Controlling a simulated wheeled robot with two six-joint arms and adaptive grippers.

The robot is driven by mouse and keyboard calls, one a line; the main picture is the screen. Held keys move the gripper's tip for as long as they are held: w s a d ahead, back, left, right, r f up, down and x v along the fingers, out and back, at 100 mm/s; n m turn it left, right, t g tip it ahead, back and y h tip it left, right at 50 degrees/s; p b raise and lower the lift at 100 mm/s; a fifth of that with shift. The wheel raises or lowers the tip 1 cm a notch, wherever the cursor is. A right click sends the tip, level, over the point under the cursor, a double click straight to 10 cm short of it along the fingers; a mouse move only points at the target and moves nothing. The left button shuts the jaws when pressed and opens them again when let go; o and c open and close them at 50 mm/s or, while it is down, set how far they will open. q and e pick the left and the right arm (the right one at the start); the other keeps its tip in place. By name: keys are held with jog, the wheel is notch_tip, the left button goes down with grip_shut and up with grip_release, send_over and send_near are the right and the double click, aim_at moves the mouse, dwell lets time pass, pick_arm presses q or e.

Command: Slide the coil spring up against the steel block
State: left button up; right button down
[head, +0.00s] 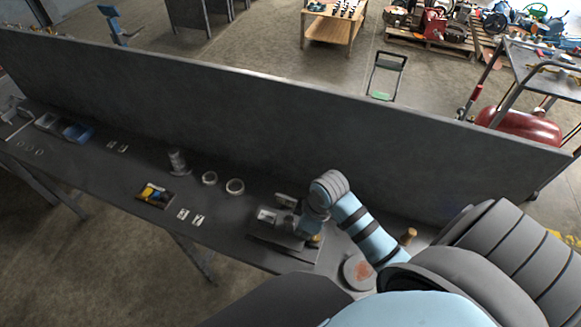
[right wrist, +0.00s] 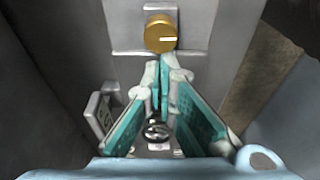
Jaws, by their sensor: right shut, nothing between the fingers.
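My right gripper (head: 296,228) is over the right part of the dark bench, low beside a grey metal fixture (head: 272,236). In the right wrist view its teal-padded fingers (right wrist: 160,78) meet at the tips with nothing held. A small shiny round metal part (right wrist: 157,130) shows between the finger bases; I cannot tell whether it is the coil spring. A brass knob with a white mark (right wrist: 160,34) lies just beyond the tips, on a grey metal face. I cannot identify the steel block with certainty. My left gripper is not in view.
A ribbed grey cylinder (head: 178,162), two pale rings (head: 235,187) and a small tray of coloured parts (head: 154,195) stand along the bench. A blue bin (head: 78,132) is at the far left. A tall grey panel (head: 250,115) runs behind the bench.

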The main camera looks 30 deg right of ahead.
jog(key=shift+w+a, duration=0.75)
jog(key=shift+w, duration=0.35)
dwell(1.1)
jog(key=shift+s+d+r+p, duration=0.15)
jog(key=shift+s+d+p, duration=0.2)
jog(key=shift+p, duration=0.35)
jog(key=shift+s, duration=0.15)
